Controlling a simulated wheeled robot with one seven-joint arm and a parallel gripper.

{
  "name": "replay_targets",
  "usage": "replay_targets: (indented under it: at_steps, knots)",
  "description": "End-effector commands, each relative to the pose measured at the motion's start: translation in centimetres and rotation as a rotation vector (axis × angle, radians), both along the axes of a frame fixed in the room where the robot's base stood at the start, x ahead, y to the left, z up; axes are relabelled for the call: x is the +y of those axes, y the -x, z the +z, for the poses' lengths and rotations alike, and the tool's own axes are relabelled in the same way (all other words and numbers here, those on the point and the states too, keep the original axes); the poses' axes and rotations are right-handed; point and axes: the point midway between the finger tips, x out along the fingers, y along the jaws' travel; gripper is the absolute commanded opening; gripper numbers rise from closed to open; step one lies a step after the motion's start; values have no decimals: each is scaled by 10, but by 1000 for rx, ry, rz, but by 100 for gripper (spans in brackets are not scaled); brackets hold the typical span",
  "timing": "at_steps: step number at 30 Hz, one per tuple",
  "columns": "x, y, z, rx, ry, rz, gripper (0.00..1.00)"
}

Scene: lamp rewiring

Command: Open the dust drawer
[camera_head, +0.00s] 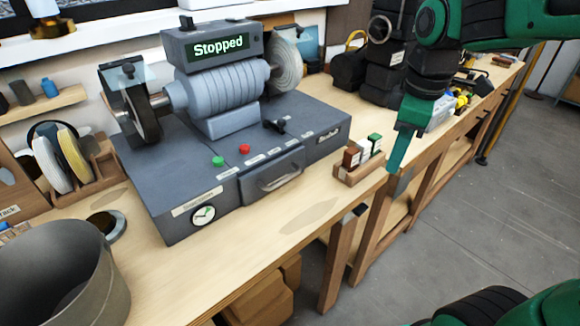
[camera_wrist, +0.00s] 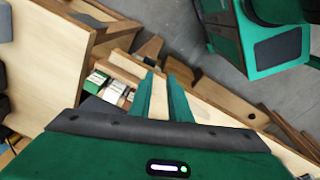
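The dust drawer (camera_head: 272,182) is in the front of the grey bench grinder (camera_head: 175,190) in the head view, with a curved handle on its face. It looks shut. My gripper (camera_head: 394,166) hangs to the right of the drawer, past the bench's front edge, pointing down and well apart from the handle. In the wrist view my gripper (camera_wrist: 162,78) shows two green fingers with a narrow gap and nothing between them. The drawer cannot be made out in the wrist view.
A wooden holder (camera_head: 360,172) with small coloured boxes stands at the bench edge, between drawer and gripper. Black cases (camera_head: 385,60) stand behind. A metal bin (camera_head: 65,275) is at the lower left. The grinder's display (camera_head: 219,47) reads "Stopped". The benchtop before the drawer is clear.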

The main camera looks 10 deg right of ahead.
Motion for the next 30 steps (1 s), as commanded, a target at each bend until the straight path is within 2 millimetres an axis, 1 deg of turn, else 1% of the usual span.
replay_targets:
  at_steps: [1,2,3,5,6,9,12,15,17,20,30]
  knots:
    - [31,-15,7,-13,10,190,17]
    - [48,-21,11,-21,16,302,17]
    - [70,-28,16,-31,24,441,17]
    - [101,-36,23,-47,34,635,17]
    - [120,-39,27,-58,39,749,17]
    - [159,-43,35,-80,52,979,17]
    - [184,-43,40,-96,60,1125,17]
    - [195,-43,40,-103,65,1196,17]
    - [198,-43,37,-103,65,1210,17]
    - [198,-45,27,-103,65,1211,17]
    - [203,-53,-31,-100,65,1206,17]
